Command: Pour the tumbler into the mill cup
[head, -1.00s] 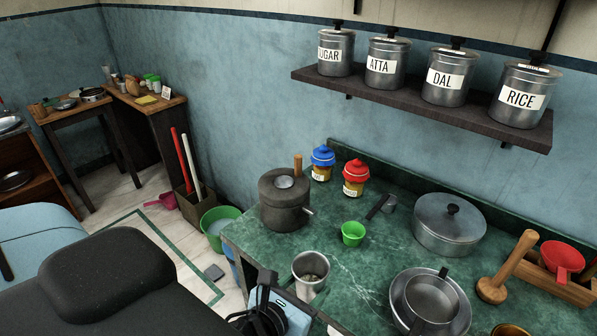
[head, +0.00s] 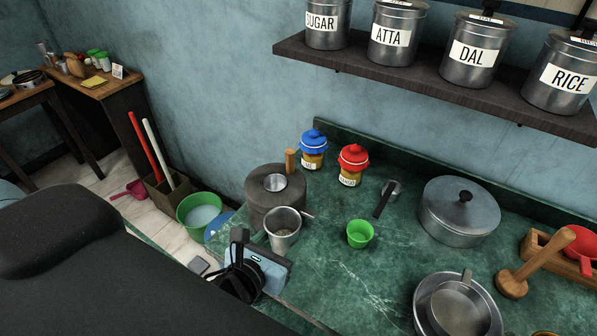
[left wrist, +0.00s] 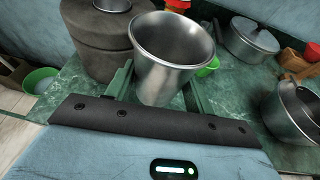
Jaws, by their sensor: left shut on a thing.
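A steel tumbler (head: 284,240) is held upright by my left gripper (head: 272,244), which is shut on it. It also shows in the left wrist view (left wrist: 168,75) between the two fingers. Its contents are hard to make out. The dark round stone mill (head: 262,208), with a wooden peg handle, stands just behind the tumbler. A small metal cup (head: 275,182), which I take as the mill cup, is at the top of the mill. The tumbler overlaps the mill's front in the head view, with its rim below the cup's in the picture. My right gripper is out of view.
A green cup (head: 360,236) stands right of the tumbler. Blue-lidded (head: 313,150) and red-lidded (head: 352,165) jars stand behind. A lidded pot (head: 460,212), a pan (head: 455,305) and a wooden pestle (head: 530,265) are to the right.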

